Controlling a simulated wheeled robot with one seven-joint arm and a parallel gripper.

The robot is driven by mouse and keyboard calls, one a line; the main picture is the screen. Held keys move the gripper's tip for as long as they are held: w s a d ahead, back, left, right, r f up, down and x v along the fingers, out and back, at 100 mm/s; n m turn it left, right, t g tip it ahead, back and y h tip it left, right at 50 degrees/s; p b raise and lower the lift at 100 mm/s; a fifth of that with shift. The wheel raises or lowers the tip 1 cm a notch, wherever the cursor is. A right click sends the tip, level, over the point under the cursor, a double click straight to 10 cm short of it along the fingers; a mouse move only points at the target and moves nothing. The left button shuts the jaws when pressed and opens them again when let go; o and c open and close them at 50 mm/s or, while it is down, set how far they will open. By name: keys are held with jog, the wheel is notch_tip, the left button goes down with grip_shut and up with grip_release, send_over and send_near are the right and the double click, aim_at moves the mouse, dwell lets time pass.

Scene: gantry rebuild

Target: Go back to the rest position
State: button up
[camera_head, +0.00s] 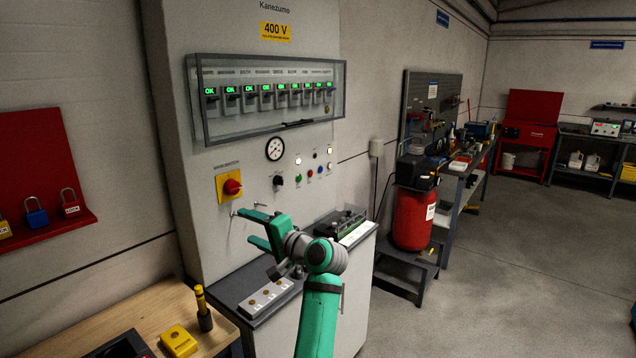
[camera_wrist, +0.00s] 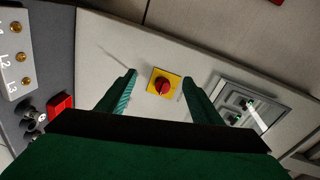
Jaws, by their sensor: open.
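My gripper (camera_head: 246,226) is open and empty, its two green fingers pointing at the grey control cabinet (camera_head: 205,130). It is in front of the panel, below and right of the red rotary main switch (camera_head: 232,187) on its yellow plate. In the wrist view my gripper (camera_wrist: 159,80) has its fingers spread, and the red switch (camera_wrist: 162,86) shows in the gap between them. The fingers look apart from the switch; the exact distance to the panel cannot be told.
A terminal block (camera_head: 266,298) lies on the cabinet's ledge below my gripper. A clear cover (camera_head: 270,98) hangs over the breaker row. A wooden bench (camera_head: 130,300) with a yellow meter (camera_head: 179,341) is at lower left. A red tank (camera_head: 413,217) stands right; the floor beyond is open.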

jog(key=s+d+f+m+t+h, duration=0.15)
jog(key=s+d+f, duration=0.25)
jog(key=f, duration=0.7)
jog(key=s+d+f+t+h, duration=0.1)
jog(key=s+d+f+h, duration=0.25)
jog(key=f, duration=0.85)
jog(key=s+d+f+t+h, duration=0.1)
jog(key=s+d+f+h, duration=0.3)
jog(key=f, duration=0.7)
jog(key=s+d+f, duration=0.3)
jog(key=s+f, duration=0.5)
jog(key=s, duration=0.3)
jog(key=s+d+f+n+h, duration=0.2)
jog(key=s, duration=0.9)
jog(key=s+d+f+n+h, duration=0.1)
jog(key=s+d+f, duration=0.1)
jog(key=s, duration=0.8)
jog(key=s+r+n, duration=0.2)
jog(key=s+r, duration=0.3)
jog(key=s, duration=0.5)
jog(key=s+a+r+n+h, duration=0.1)
jog(key=s+r+n, duration=0.1)
jog(key=s+r, duration=0.4)
jog(key=s+t, duration=0.1)
jog(key=s, duration=0.3)
jog(key=shift+r, duration=0.15)
jog(key=shift+s+a+n, duration=0.1)
jog(key=shift+n, duration=0.15)
